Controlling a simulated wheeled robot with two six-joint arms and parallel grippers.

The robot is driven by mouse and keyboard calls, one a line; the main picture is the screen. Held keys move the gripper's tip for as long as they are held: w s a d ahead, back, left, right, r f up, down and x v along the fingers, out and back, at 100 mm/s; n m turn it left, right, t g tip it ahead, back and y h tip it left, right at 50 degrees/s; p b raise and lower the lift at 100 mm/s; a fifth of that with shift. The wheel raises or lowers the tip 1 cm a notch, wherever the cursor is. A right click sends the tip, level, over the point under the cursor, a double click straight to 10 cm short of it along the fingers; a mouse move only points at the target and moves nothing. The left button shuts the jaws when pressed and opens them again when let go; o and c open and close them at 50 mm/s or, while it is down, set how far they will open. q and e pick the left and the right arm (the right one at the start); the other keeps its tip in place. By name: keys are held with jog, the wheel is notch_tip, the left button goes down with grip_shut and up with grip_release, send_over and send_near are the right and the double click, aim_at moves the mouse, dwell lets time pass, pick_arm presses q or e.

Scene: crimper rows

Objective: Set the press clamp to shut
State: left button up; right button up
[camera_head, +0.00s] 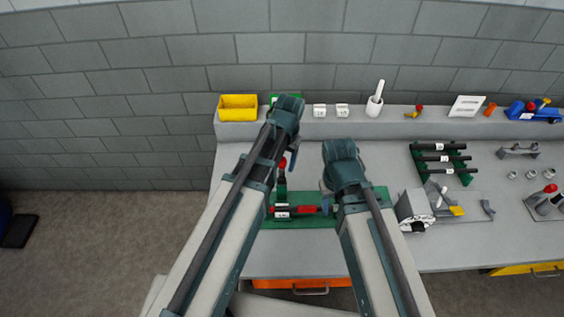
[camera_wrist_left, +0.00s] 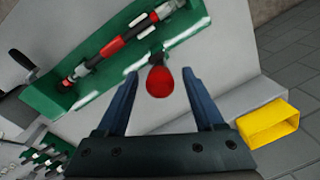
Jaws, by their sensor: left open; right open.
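The press clamp's red knob (camera_head: 282,163) stands up on a green lever above its green base (camera_head: 262,222) in the head view. In the left wrist view the red knob (camera_wrist_left: 160,80) shows between the fingers of my left gripper (camera_wrist_left: 160,74), which is open. I cannot tell whether the fingers touch it. A red and black bar (camera_wrist_left: 125,40) lies along the green base (camera_wrist_left: 60,95). My left gripper (camera_head: 292,150) is partly hidden by its wrist in the head view. My right gripper (camera_head: 327,202) is open, low near the right part of the base.
A yellow bin (camera_head: 238,108) and a white mortar with pestle (camera_head: 375,104) stand on the back ledge. A grey-white device (camera_head: 414,210) sits right of the base. A green rack with black bars (camera_head: 440,160) is farther right. An orange drawer (camera_head: 285,284) is below the bench.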

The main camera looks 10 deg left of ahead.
pick_arm(q)
grip_shut()
dwell(1.3)
